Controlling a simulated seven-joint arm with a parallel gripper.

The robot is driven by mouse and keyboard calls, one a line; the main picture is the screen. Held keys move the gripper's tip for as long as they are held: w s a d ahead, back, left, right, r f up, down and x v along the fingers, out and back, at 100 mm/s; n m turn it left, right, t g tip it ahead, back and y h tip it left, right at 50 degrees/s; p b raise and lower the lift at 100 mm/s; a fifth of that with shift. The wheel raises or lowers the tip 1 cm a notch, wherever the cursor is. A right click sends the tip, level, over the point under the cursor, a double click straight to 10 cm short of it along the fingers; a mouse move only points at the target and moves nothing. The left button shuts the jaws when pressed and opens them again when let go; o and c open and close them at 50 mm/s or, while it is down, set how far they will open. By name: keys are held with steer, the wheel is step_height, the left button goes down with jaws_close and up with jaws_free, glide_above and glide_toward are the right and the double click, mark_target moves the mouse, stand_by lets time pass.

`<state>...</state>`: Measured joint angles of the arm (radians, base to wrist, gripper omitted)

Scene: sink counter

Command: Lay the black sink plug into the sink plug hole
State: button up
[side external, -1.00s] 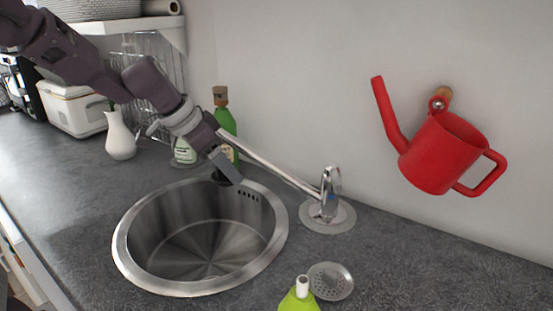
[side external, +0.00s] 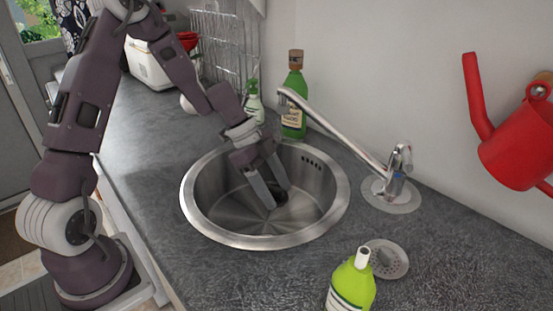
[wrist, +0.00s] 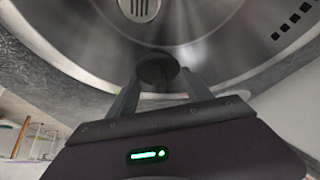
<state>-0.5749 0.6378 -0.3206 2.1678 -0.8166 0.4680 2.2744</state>
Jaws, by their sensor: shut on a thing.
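The round steel sink (side external: 200,217) is set in the dark counter. My gripper (side external: 279,198) reaches down into its bowl, its two fingers shut on the black sink plug (side external: 281,194), which is partly hidden between them. In the wrist view the plug (wrist: 157,68) is a dark disc at the tips of my gripper (wrist: 158,88). The slotted sink plug hole (wrist: 140,8) shows at the top edge of the wrist view, apart from the plug. In the side view I cannot make out the hole.
The tap (side external: 393,175) stands right of the sink, its spout (side external: 325,125) reaching left over the back rim. A green bottle (side external: 294,100) and a soap bottle (side external: 254,105) stand behind the sink. A lime bottle (side external: 352,285) and a steel strainer (side external: 388,260) are at the front right.

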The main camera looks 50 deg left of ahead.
step_height(320, 180, down, 10)
steer(key=s+a+m+g, duration=0.1)
steer(key=m+g, duration=0.4)
steer(key=m, duration=0.5)
steer(key=shift+s+a, duration=0.25)
steer(key=shift+s, duration=0.5)
steer(key=shift+r, duration=0.1)
steer(key=shift+a+f, duration=0.1)
steer(key=shift+f, duration=2.7)
steer(key=shift+f, duration=0.2)
steer(key=shift+f, duration=0.75)
